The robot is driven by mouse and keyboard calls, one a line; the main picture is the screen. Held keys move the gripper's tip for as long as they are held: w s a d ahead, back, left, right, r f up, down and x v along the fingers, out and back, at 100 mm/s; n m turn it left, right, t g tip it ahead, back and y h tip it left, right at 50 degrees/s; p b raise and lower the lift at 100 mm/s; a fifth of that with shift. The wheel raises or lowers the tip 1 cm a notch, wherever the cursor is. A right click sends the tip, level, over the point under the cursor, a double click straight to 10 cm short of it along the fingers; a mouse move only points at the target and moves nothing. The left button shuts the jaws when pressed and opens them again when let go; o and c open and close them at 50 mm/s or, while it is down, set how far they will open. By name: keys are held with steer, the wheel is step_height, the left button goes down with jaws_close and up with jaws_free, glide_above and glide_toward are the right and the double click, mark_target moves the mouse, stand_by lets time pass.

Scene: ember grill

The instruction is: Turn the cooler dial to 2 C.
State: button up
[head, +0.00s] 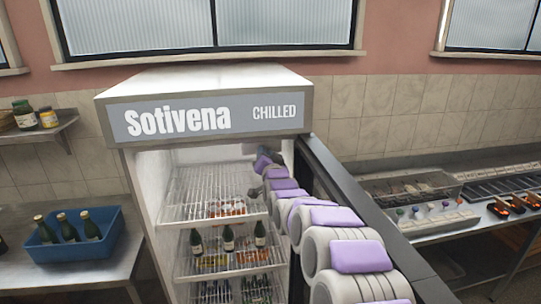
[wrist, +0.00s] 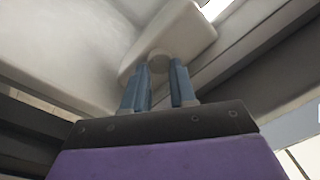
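The cooler (head: 120,112) is a white upright fridge with a "Sotivena CHILLED" sign, and its door stands open. My gripper (head: 264,162) reaches into its upper right interior, where its fingertips are hard to make out. In the wrist view, a pale housing (wrist: 178,35) on the cooler's inner surface carries a small round dial (wrist: 159,62). My gripper's two blue fingers (wrist: 160,72) are parted, with tips on either side of the dial's near edge. I cannot tell whether they touch it. No numbers or pointer on the dial are readable.
The open door (head: 345,195) runs along the right of my arm. Wire shelves (head: 195,205) with bottles and packs fill the cooler below. A blue crate (head: 75,258) with bottles is on the left counter, and a grill counter (head: 450,235) is at right.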

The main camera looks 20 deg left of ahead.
steer(key=shift+o, duration=0.7)
step_height(320, 180, up, 3)
steer(key=shift+f+t, duration=0.2)
steer(key=shift+t, duration=0.1)
steer(key=shift+o, duration=1.4)
steer(key=shift+w+a+f, duration=0.45)
steer(key=shift+a+f, duration=0.05)
steer(key=shift+f, duration=0.05)
steer(key=v, duration=1.7)
steer(key=shift+d+f+p, duration=0.25)
steer(key=shift+p, duration=0.1)
steer(key=shift+s+f, duration=0.1)
